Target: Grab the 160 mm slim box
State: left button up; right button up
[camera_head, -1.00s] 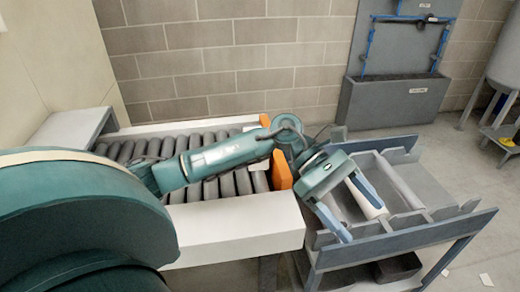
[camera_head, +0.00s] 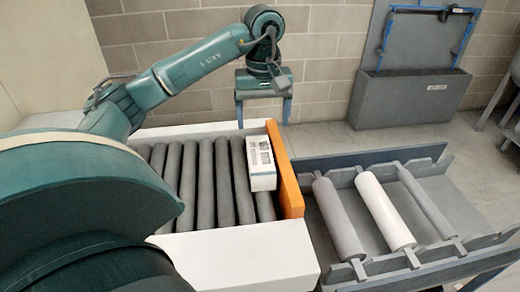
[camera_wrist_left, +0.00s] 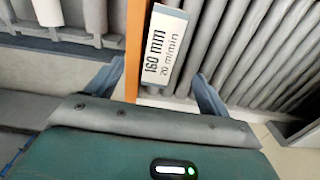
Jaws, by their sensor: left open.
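The slim box (camera_head: 261,165) is white with dark print and lies on the conveyor rollers against the orange end stop. In the left wrist view the box (camera_wrist_left: 166,50) shows a face reading "160 mm" and "20 m/min". My left gripper (camera_head: 263,112) is open and empty, raised behind the far end of the box with its fingers pointing down. In the left wrist view its two fingers (camera_wrist_left: 158,85) stand apart on either side of the box's near end. My right gripper is not in view.
The orange end stop (camera_head: 284,172) stands close along the box's right side. Grey conveyor rollers (camera_head: 205,185) leave free room to its left. A grey rack (camera_head: 450,205) with grey and white rollers is at right.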

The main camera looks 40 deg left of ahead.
pick_arm(q)
send_over(260, 156)
jog(key=f, duration=0.4)
jog(key=shift+w+d+f, duration=0.15)
jog(key=shift+d+f, duration=0.1)
jog(key=shift+a+f+p, duration=0.15)
jog(key=shift+f+p, duration=0.05)
jog(key=shift+f, duration=1.1)
jog(key=shift+a+f+p, duration=0.1)
jog(key=shift+f+p, duration=0.1)
jog(key=shift+f, duration=1.1)
jog(key=c, duration=1.6)
